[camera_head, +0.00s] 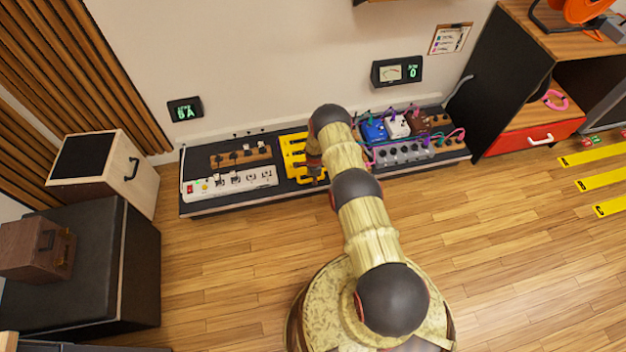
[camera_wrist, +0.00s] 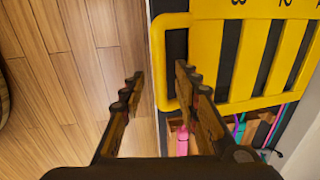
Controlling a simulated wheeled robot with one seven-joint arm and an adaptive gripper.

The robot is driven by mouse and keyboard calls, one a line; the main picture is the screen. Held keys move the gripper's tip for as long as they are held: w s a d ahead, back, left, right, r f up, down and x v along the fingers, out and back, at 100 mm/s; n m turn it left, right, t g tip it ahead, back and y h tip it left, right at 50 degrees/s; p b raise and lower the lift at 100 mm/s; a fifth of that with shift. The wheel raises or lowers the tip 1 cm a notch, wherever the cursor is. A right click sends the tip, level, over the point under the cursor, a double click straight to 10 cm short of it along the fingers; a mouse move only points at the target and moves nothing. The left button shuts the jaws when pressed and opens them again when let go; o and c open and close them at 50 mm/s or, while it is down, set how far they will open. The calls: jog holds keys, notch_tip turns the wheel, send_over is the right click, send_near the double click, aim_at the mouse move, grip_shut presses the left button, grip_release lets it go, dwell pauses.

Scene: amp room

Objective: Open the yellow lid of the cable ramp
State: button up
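The yellow lid (camera_head: 293,158) of the cable ramp is on the dark floor board, partly hidden by my arm in the head view. In the wrist view the slotted yellow lid (camera_wrist: 257,101) fills the upper right, with a looped yellow handle (camera_wrist: 157,62) on its left edge. My gripper (camera_wrist: 159,72) is open and empty. Its two fingers appear on either side of the handle's outer bar, the right one over the loop's opening. I cannot tell whether they touch it. Coloured cables show beside the lid; how far it is raised is unclear.
A white power strip (camera_head: 232,184) lies left of the lid on the board (camera_head: 205,208). Pedals, including a blue one (camera_head: 374,131), and cables sit to the right. Speaker boxes (camera_head: 104,165) stand at far left. The wooden floor (camera_head: 500,240) in front is largely clear.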

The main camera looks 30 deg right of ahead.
jog(key=shift+f, duration=0.25)
jog(key=shift+c, duration=0.5)
grip_shut()
dwell(0.4)
